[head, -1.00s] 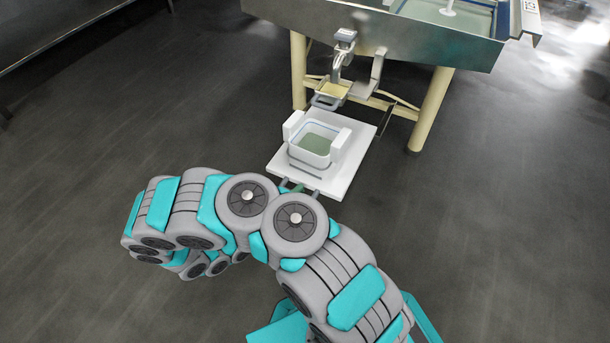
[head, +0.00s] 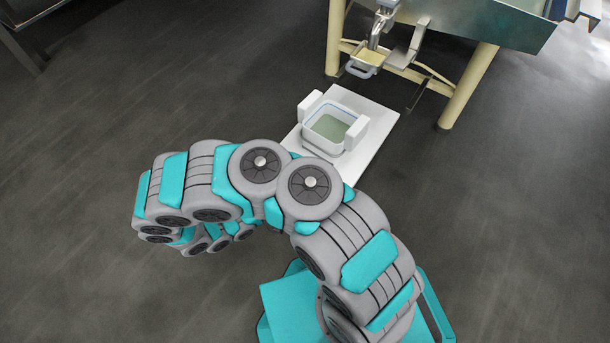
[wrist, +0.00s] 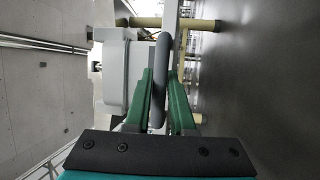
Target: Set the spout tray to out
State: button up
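The white spout tray (head: 378,112) is a flat slab below the vat, in front of the spout. A white tub (head: 332,127) stands on it between two white blocks. In the wrist view the tray's grey handle bar (wrist: 162,52) runs between the green fingers of my gripper (wrist: 161,92). The fingers lie close on both sides of the bar, and my gripper looks shut on it. The tub's side (wrist: 120,75) shows at left there. In the head view my own arm hides my gripper and the handle.
The metal vat (head: 470,25) stands on cream legs (head: 468,85) at the back right. A spout (head: 380,25) hangs from it above a small yellowish pan (head: 370,58) with a grey loop handle. Dark floor (head: 100,130) is clear at left and right.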

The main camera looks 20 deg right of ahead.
jog(key=o, duration=0.4)
jog(key=v, duration=0.7)
jog(key=shift+a, duration=0.4)
jog(key=shift+s, duration=0.1)
